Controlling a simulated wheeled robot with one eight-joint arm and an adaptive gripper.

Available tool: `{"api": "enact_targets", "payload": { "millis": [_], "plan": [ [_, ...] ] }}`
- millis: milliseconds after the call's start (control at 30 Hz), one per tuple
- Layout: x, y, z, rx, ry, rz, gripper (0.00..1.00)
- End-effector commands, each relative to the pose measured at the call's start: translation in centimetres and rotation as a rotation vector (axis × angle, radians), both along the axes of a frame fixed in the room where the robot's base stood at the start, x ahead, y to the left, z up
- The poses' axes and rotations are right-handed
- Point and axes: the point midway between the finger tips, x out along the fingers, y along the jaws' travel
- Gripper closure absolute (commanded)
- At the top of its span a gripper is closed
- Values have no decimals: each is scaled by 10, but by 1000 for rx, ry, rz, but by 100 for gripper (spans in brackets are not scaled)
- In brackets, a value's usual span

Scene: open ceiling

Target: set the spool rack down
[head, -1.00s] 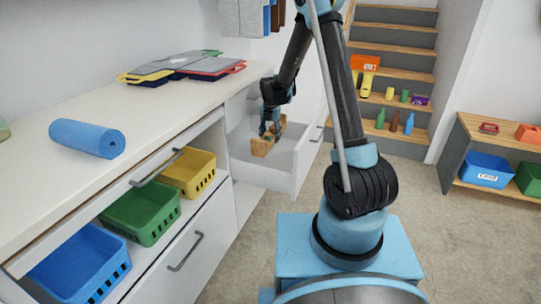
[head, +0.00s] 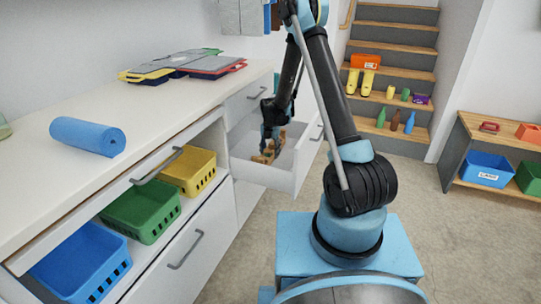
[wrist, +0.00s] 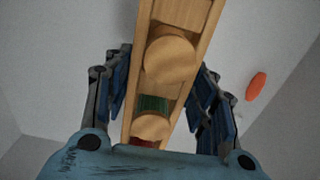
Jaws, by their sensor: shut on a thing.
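The spool rack (head: 262,158) is a light wooden frame, low inside the open white drawer (head: 308,160). In the wrist view the rack (wrist: 172,58) runs lengthwise between my fingers, with round wooden spool ends and bands of green and red thread. My gripper (head: 268,146) reaches down into the drawer and is shut on the rack. In the wrist view its blue-padded fingers (wrist: 165,100) lie on either side of the rack. Whether the rack's underside touches the drawer floor cannot be told.
A small orange object (wrist: 256,86) lies on the pale surface beside the rack. The white counter (head: 150,105) holds a blue roll (head: 88,136) and stacked folders (head: 185,66). Yellow (head: 188,172), green (head: 142,210) and blue (head: 82,265) baskets sit below it.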

Motion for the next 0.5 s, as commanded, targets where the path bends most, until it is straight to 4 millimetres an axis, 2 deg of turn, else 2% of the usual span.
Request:
{"api": "enact_targets", "payload": {
  "millis": [100, 433, 467, 500],
  "plan": [
    [0, -1, -11, 0, 0, -2, 81],
    [1, -3, -13, 0, 0, -4, 81],
    [1, -4, -13, 0, 0, -4, 46],
    [1, -4, -13, 0, 0, -4, 37]
  ]
}}
